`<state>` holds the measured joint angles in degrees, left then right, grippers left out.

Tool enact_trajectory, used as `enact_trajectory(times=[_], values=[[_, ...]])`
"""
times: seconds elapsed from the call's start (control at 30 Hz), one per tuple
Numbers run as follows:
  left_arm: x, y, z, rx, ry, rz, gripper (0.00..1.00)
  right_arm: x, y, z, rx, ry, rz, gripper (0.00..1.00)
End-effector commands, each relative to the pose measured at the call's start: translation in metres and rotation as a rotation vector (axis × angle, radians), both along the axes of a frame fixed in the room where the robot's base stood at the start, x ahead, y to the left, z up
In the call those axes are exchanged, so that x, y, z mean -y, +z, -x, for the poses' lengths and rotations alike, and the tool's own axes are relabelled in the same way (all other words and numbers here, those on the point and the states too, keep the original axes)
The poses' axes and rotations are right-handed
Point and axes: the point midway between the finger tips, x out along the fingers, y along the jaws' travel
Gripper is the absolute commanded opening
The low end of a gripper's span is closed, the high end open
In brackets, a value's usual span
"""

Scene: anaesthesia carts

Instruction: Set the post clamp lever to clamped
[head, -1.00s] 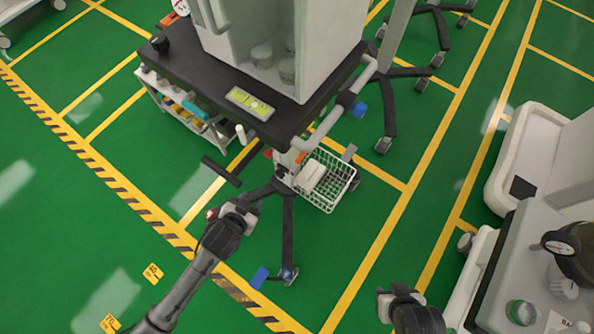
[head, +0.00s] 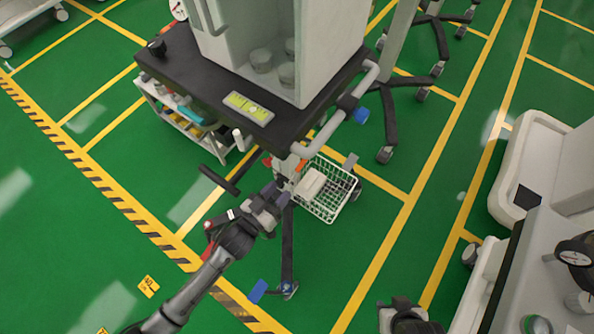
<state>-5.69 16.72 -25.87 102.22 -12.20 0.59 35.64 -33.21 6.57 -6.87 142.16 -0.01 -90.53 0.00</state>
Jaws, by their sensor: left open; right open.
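The cart's pale post (head: 283,166) shows below the black worktop (head: 190,66), with a small orange-red piece (head: 301,165) beside it that may be the clamp lever. I cannot tell its setting at this size. My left gripper (head: 278,194) is open and empty, just below and in front of the post, hiding part of the base behind it. I cannot tell whether it touches anything. My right gripper (head: 384,316) is open at the bottom edge, far from the post and only partly in view.
A white wire basket (head: 337,207) hangs right of the post. A black T-shaped bar (head: 220,179) sticks out on the left, close to my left arm. A grey rail (head: 330,124) runs along the worktop's right side. Another cart (head: 500,280) stands at right. Green floor is open in front.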

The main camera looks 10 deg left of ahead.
Motion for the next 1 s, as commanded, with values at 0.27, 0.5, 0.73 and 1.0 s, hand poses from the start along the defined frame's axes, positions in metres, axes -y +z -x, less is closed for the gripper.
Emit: enact_trajectory(times=[0.27,0.5,0.73,1.0], values=[[0.024,-0.002,-0.045,0.002,-0.001,0.000,0.42,0.000,-0.021,0.000,-0.001,-0.001,-0.001,0.43],[0.037,-0.002,-0.069,0.000,0.000,-0.001,0.42,0.001,-0.030,0.000,-0.002,0.002,0.003,0.43],[0.041,0.000,-0.077,-0.001,0.001,-0.001,0.42,0.003,-0.033,0.000,-0.001,0.007,0.011,0.43],[0.042,0.000,-0.078,-0.002,0.001,-0.001,0.42,0.003,-0.033,0.000,-0.002,0.006,0.010,0.43]])
